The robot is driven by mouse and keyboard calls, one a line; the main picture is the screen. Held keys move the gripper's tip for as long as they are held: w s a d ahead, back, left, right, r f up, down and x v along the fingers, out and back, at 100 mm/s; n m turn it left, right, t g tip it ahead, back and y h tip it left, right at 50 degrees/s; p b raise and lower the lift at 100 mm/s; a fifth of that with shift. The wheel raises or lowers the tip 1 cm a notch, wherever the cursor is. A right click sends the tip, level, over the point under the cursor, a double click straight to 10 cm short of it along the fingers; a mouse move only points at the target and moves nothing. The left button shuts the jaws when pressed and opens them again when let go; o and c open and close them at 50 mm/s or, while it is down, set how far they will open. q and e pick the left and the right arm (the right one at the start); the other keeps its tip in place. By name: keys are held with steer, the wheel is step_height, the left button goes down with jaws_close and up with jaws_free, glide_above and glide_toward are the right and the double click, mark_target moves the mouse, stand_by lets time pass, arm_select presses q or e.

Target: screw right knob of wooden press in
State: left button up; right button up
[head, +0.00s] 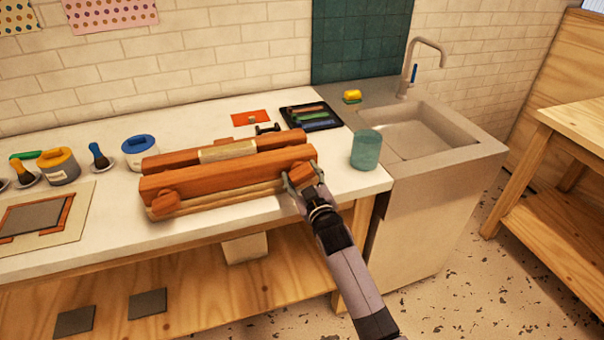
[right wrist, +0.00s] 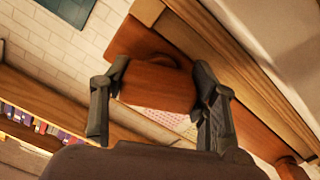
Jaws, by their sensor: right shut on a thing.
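The wooden press (head: 225,181) lies on the white counter, with thick reddish-brown beams over a paler base. Its left knob (head: 165,202) shows at the front left. My right gripper (head: 301,181) is at the front right end of the press, shut on the right knob, which it mostly hides in the head view. In the right wrist view the right knob (right wrist: 157,86), a reddish-brown wooden block, sits between the two dark fingers (right wrist: 160,82). The left knob is partly seen at the lower right there (right wrist: 291,169). My left gripper is out of view.
A teal cup (head: 366,150) stands close to the right of the press. A black tray (head: 311,117) with rolls lies behind it. The sink (head: 425,128) is at the right. Blue (head: 138,152) and yellow (head: 58,167) pots and brushes stand at the left.

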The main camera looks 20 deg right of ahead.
steer(key=shift+s+a+f+m, duration=0.15)
steer(key=shift+f+m, duration=0.4)
steer(key=shift+m, duration=0.55)
steer(key=o, duration=1.1)
steer(key=shift+s+r, duration=0.25)
steer(key=shift+r, duration=0.15)
steer(key=shift+o, duration=0.3)
steer(key=shift+w, duration=0.1)
steer(key=s, duration=1.2)
